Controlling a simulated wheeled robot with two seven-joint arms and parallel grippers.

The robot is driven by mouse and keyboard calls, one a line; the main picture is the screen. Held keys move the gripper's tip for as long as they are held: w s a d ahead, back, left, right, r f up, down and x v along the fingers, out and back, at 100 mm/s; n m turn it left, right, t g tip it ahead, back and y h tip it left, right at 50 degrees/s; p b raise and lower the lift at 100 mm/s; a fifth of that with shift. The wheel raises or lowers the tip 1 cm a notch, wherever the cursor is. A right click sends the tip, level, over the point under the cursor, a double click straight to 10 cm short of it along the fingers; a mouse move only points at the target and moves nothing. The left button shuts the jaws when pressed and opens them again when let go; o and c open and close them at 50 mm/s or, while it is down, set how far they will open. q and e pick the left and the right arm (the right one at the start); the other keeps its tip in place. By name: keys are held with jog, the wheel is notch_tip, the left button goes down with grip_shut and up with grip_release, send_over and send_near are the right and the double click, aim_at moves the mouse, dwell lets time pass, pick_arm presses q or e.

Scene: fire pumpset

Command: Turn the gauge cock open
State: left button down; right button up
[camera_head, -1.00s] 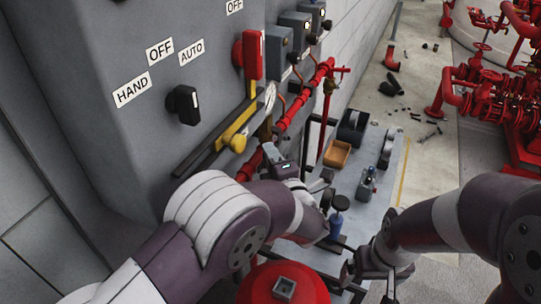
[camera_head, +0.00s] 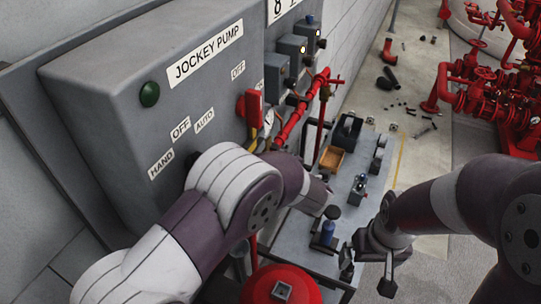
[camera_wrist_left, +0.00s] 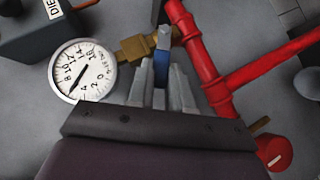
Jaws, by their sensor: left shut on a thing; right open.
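The gauge cock (camera_wrist_left: 140,47) is a brass fitting between a white round pressure gauge (camera_wrist_left: 83,70) and a red pipe (camera_wrist_left: 205,60) in the left wrist view. Its blue lever (camera_wrist_left: 162,66) sits between the fingers of my left gripper (camera_wrist_left: 161,82), which is shut on it. The gauge's needle points to the lower left of its dial. In the head view my left arm hides the left gripper and the cock; the red pipe (camera_head: 300,108) shows beyond it. My right gripper (camera_head: 367,272) is open and empty, near the front right of the grey bench.
A grey jockey pump panel (camera_head: 110,120) stands at the left. The grey bench (camera_head: 318,258) holds an orange bin (camera_head: 331,158), a blue bottle-like item (camera_head: 328,230) and tools. A red round-topped object (camera_head: 290,275) is at the bottom. Floor at the right is partly clear.

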jog(key=shift+r, duration=0.4)
pick_arm(q)
jog(key=c, duration=1)
grip_release()
jog(key=shift+d, duration=0.1)
jog(key=shift+w+r, duration=0.1)
jog(key=shift+r, duration=0.05)
pick_arm(e)
jog(key=shift+d, duration=0.1)
